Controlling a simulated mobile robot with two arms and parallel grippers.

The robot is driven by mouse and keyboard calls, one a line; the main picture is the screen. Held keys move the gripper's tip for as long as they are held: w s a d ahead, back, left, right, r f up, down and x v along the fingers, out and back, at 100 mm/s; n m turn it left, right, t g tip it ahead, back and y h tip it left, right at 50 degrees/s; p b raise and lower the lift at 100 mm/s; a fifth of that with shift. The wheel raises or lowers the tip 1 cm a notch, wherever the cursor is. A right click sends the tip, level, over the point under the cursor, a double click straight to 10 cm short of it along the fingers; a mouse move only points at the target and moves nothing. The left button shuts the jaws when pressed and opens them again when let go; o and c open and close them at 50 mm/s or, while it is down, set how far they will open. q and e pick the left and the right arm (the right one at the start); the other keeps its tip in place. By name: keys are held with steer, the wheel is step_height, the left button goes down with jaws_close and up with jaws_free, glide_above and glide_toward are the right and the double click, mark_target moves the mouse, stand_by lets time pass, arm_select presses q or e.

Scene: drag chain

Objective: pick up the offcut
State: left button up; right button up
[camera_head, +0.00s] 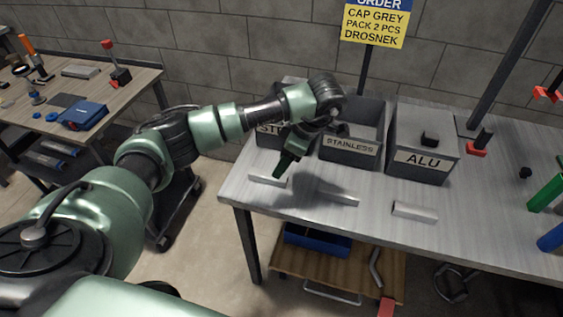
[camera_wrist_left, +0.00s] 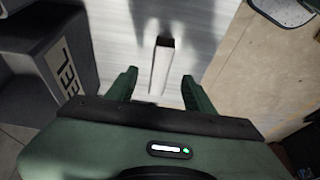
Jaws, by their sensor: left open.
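Three short metal offcuts lie in a row on the grey workbench: a left one (camera_head: 268,179), a middle one (camera_head: 338,197) and a right one (camera_head: 415,211). My left gripper (camera_head: 284,168) points down above the left end of the bench, close to the left offcut. In the left wrist view the gripper (camera_wrist_left: 159,77) is open and empty. One offcut (camera_wrist_left: 162,66) shows there as a narrow pale bar, lined up between the two fingers. Whether the fingertips reach down to its height I cannot tell. My right gripper is not in view.
Behind the offcuts stand grey bins: the steel bin (camera_wrist_left: 64,52), partly hidden by my arm in the head view, the stainless bin (camera_head: 351,147) and the ALU bin (camera_head: 421,160). A red-based clamp (camera_head: 477,148) stands right of them. The bench front is clear around the offcuts.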

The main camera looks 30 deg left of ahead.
mark_target(268, 178)
arm_select(q)
steer(key=shift+w+a, duration=0.2)
steer(key=shift+s+a+f, duration=0.1)
steer(key=shift+s+f, duration=0.05)
steer(key=shift+s, duration=0.1)
steer(key=shift+s+a+f, duration=0.25)
steer(key=shift+a+f, duration=0.05)
steer(key=shift+f, duration=0.25)
steer(key=shift+s+a+f, duration=0.25)
steer(key=shift+f, duration=0.25)
steer(key=p+x, duration=0.1)
steer(key=x, duration=0.2)
steer(key=shift+w, duration=0.2)
steer(key=shift+a+f, duration=0.2)
steer(key=shift+f, duration=0.3)
jaws_close()
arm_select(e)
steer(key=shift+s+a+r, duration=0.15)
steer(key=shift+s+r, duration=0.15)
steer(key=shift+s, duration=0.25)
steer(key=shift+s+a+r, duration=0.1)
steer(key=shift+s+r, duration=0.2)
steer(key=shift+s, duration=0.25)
